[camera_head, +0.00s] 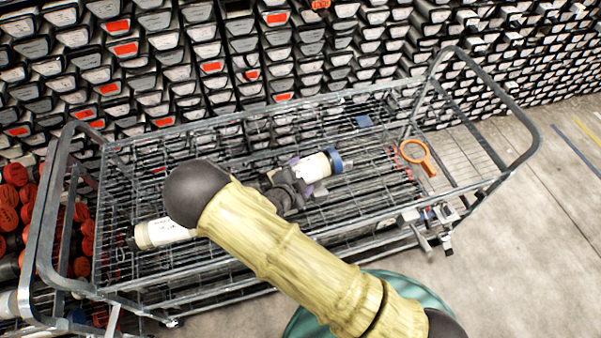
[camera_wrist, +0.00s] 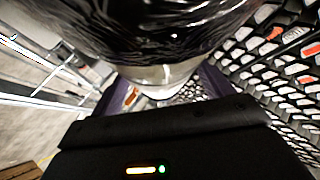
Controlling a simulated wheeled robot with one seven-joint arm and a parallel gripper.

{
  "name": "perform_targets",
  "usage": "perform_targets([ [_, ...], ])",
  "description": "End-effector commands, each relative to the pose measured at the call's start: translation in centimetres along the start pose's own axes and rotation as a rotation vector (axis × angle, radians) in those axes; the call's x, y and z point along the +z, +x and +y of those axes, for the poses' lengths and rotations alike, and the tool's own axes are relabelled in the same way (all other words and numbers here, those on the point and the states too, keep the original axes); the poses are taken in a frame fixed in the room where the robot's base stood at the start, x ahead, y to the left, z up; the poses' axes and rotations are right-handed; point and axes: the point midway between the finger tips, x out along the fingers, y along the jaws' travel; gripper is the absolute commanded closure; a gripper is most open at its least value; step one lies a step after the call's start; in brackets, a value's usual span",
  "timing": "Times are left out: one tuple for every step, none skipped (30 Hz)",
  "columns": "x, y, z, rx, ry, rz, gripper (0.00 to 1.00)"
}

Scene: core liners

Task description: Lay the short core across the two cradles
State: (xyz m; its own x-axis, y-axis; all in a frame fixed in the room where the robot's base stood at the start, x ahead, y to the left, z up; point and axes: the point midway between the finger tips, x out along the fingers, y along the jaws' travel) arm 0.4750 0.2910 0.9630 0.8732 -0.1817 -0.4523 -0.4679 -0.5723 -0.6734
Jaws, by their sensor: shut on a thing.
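My gripper (camera_head: 304,176) is above the wire cart, its purple fingers on both sides of a white cylinder with a blue end (camera_head: 318,166), which I take for the short core. In the wrist view my gripper (camera_wrist: 163,90) is shut, and a dark glossy rounded body (camera_wrist: 160,35) with a pale lower edge fills the top between the fingers. A cream-ended white cylinder (camera_head: 163,233) shows at the left of the cart. My arm hides the span between, so I cannot tell whether both are one piece. I cannot make out the two cradles.
The metal cart (camera_head: 215,127) has raised tube rails and end handles. An orange ring-shaped tool (camera_head: 418,157) and a small blue item (camera_head: 363,121) are at its right. Stacked core trays (camera_head: 200,50) stand behind, red-capped tubes (camera_head: 12,205) at left. Floor (camera_head: 530,240) is clear at right.

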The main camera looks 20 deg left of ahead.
Motion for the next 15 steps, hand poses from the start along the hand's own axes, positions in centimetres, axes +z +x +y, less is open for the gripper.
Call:
perform_targets([
  [-0.2, 0.0, -0.3, -0.006, 0.003, 0.004, 0.92],
  [-0.2, 0.0, -0.3, -0.006, 0.003, 0.004, 0.92],
  [-0.2, 0.0, -0.3, -0.006, 0.003, 0.004, 0.92],
  [-0.2, 0.0, -0.3, -0.006, 0.003, 0.004, 0.92],
  [-0.1, 0.0, -0.2, -0.006, 0.003, 0.004, 0.92],
  [-0.1, 0.1, -0.2, -0.006, 0.002, 0.004, 0.92],
  [0.0, 0.2, -0.1, -0.006, 0.002, 0.004, 0.92],
  [0.1, 0.3, 0.1, -0.006, 0.002, 0.004, 0.92],
  [0.3, 0.4, 0.3, -0.006, 0.001, 0.004, 0.92],
  [0.5, 0.6, 0.5, -0.006, 0.0, 0.004, 0.92],
  [0.7, 0.7, 0.8, -0.006, 0.0, 0.004, 0.92],
  [0.9, 0.9, 1.1, -0.006, -0.001, 0.004, 0.92],
  [1.2, 1.1, 1.3, -0.007, 0.0, 0.004, 0.92],
  [1.4, 1.2, 1.5, -0.007, 0.0, 0.003, 0.92],
  [1.6, 1.4, 1.8, -0.006, 0.0, 0.004, 0.92],
])
